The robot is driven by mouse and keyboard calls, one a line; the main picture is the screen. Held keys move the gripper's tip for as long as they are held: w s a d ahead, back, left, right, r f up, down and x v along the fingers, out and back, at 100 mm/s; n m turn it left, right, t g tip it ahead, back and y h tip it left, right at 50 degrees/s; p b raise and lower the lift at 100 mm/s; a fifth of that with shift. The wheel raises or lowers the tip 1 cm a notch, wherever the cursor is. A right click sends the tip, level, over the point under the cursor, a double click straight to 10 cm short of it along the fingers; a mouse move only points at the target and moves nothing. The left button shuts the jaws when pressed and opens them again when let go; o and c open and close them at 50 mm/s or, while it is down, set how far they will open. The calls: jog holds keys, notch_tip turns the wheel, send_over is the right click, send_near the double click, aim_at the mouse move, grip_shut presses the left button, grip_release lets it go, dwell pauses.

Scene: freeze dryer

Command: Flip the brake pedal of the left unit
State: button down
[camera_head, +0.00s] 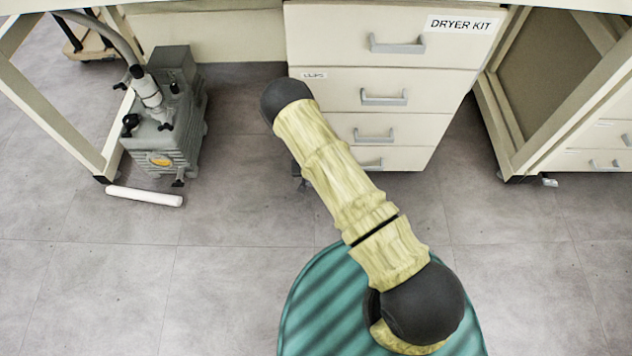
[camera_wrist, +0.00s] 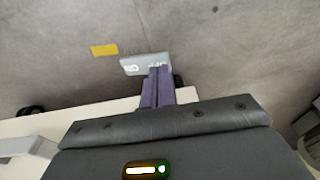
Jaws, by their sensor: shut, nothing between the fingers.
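The left unit (camera_head: 385,97) is a cream drawer cabinet labelled DRYER KIT under the bench in the head view. In the wrist view a small grey plate with white lettering (camera_wrist: 133,65), which looks like the brake pedal, sits low over the floor. My gripper (camera_wrist: 158,72) shows two purple fingers pressed together, empty. Their tips overlap the lower right part of the plate in the picture; I cannot tell whether they touch it. A dark round part shows just right of the fingers. In the head view my arm hides the gripper and the pedal.
A yellow tag (camera_wrist: 104,50) lies left of the pedal, and a black caster (camera_wrist: 32,110) is at far left. A grey pump (camera_head: 165,118) and a white rod (camera_head: 145,196) are on the floor left of the cabinet. Another drawer unit (camera_head: 603,138) stands at right. Nearby floor is clear.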

jog(key=shift+s+f, duration=0.1)
jog(key=shift+f, duration=0.45)
jog(key=shift+r, duration=0.1)
notch_tip(320, 180, up, 7)
jog(key=p, duration=0.8)
jog(key=shift+p, duration=0.3)
dwell(0.3)
dwell(0.6)
